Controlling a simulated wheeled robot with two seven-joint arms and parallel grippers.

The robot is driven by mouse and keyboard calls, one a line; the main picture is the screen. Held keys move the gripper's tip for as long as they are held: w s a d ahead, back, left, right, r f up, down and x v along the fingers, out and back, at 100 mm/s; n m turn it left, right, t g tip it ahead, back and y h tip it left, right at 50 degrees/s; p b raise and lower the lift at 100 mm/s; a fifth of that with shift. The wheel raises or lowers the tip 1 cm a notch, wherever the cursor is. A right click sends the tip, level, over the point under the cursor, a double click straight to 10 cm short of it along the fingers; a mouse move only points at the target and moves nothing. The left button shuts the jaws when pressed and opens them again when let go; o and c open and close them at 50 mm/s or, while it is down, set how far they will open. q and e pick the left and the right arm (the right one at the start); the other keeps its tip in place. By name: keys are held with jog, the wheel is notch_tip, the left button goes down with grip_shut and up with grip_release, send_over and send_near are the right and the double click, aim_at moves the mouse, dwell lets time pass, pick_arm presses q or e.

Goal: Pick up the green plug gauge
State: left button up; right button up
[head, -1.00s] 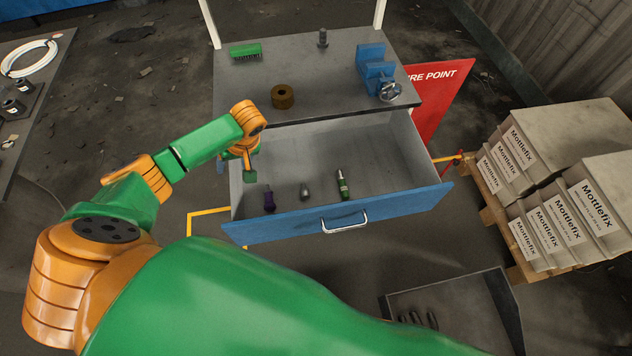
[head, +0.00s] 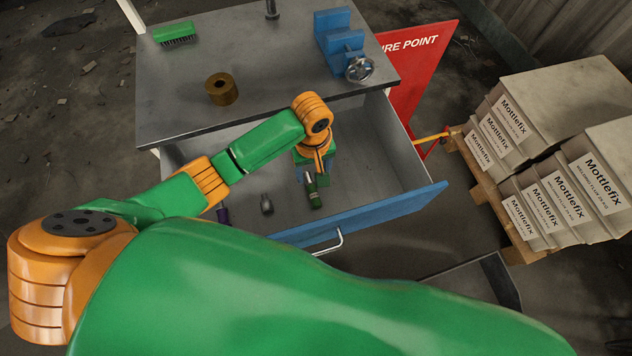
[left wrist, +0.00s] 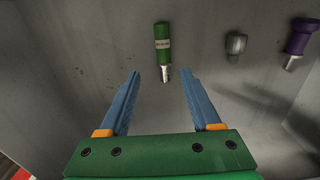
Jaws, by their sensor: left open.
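The green plug gauge (head: 313,193) lies in the open drawer, near its front wall. In the left wrist view the gauge (left wrist: 162,44) has a green handle with a pale band and a metal tip toward my gripper. My left gripper (left wrist: 158,76) is open and empty, with its blue fingers on either side of the line of the gauge. The metal tip is near the gap between the fingertips, and the fingers do not touch it. In the head view my left gripper (head: 316,178) is over the drawer beside the gauge and is partly hidden by its wrist. My right gripper does not show.
A grey metal piece (head: 266,204) and a purple-handled piece (head: 222,215) lie left of the gauge in the drawer (head: 385,205). The bench top above holds a brown ring (head: 221,89), a green brush (head: 176,33) and a blue vise (head: 340,42).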

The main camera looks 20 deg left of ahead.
aim_at(312, 189)
pick_arm(q)
jog(key=f, duration=0.4)
jog(key=s+f+b, duration=0.1)
jog(key=f, duration=0.2)
jog(key=shift+s, duration=0.1)
jog(key=shift+r, duration=0.1)
grip_shut()
